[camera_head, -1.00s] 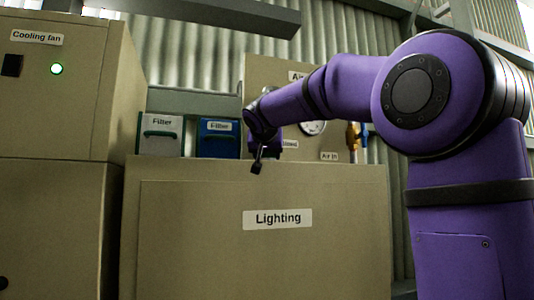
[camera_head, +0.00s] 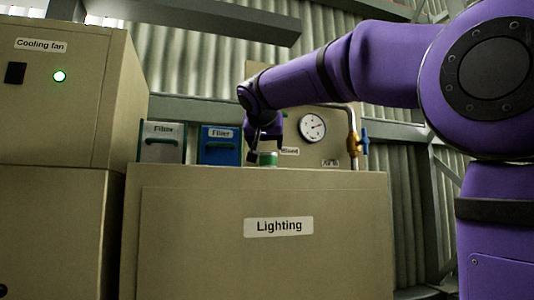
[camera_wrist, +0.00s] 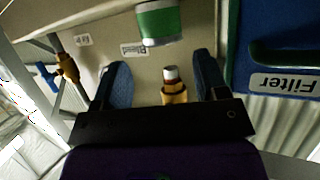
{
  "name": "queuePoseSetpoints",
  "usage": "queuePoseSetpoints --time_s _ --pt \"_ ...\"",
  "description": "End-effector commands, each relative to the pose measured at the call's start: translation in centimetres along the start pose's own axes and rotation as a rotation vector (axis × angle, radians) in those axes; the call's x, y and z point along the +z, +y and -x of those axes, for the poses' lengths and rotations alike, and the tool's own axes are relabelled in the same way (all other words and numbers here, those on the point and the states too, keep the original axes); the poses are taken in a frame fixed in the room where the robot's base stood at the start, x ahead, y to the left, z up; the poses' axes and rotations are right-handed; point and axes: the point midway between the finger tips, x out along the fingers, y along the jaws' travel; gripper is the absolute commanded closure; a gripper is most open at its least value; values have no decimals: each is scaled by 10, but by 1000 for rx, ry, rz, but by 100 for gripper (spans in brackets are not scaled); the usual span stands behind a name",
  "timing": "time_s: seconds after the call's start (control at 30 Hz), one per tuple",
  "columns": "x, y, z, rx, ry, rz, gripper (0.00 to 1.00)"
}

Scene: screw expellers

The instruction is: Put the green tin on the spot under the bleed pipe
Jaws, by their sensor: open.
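The green tin (camera_head: 268,158), with pale bands at its ends, stands on top of the cabinet marked Lighting. In the wrist view the tin (camera_wrist: 159,22) is at the top centre, past my fingertips and apart from them. My gripper (camera_wrist: 162,65) is open, with its two blue-padded fingers spread and no tin between them. In the head view my gripper (camera_head: 263,138) is close above the tin. A brass fitting with a red and white end (camera_wrist: 174,88) shows between the fingers; I cannot tell if it is the bleed pipe. The Bleed label (camera_head: 290,151) is right of the tin. The spot is not clearly visible.
A grey filter (camera_head: 161,142) and a blue filter (camera_head: 219,145) stand left of the tin. A panel with a gauge (camera_head: 312,127) rises behind it. A brass valve with a blue handle (camera_head: 355,143) is at the right. The Lighting cabinet (camera_head: 270,265) stands in front.

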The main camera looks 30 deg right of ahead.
Motion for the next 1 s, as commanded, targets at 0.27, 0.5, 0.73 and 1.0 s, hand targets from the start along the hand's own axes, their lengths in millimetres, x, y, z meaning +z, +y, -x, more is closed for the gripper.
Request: queuePoseSetpoints --time_s 0.27,0.5,0.73,1.0 --pt "0 0 27 0 0 0 33" --pt "0 0 29 0 0 0 33" --pt "43 3 39 -27 -74 67 33" --pt "204 34 69 -166 -340 270 33"
